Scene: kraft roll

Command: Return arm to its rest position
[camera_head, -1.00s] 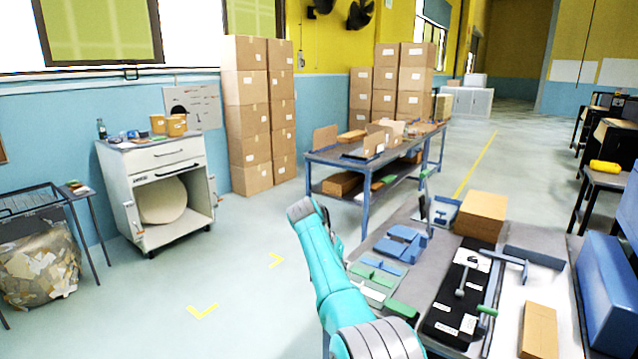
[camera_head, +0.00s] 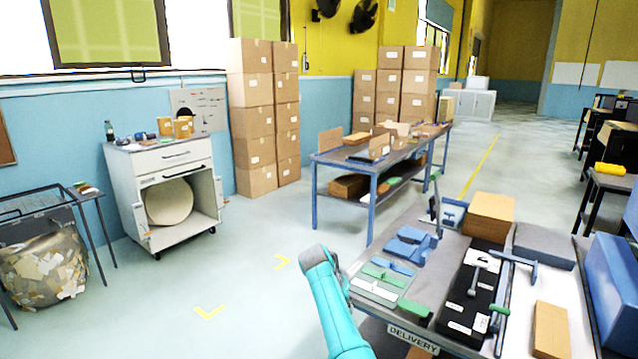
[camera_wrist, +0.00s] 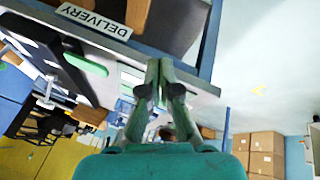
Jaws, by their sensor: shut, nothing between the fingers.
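My teal arm rises from the bottom of the head view, beside the left edge of the delivery table (camera_head: 400,318). My gripper (camera_wrist: 158,66) shows in the wrist view with its two fingers together and nothing between them. In that view the fingertips lie in front of the table's edge, below the "DELIVERY" label (camera_wrist: 95,20); whether they touch it I cannot tell. In the head view the gripper's fingers are hidden behind the arm's end.
The delivery table holds blue parts (camera_head: 410,243), a black tray (camera_head: 460,310), cardboard boxes (camera_head: 488,216) and a blue bin (camera_head: 612,275). A white cabinet (camera_head: 170,160) and stacked cartons (camera_head: 255,120) stand left.

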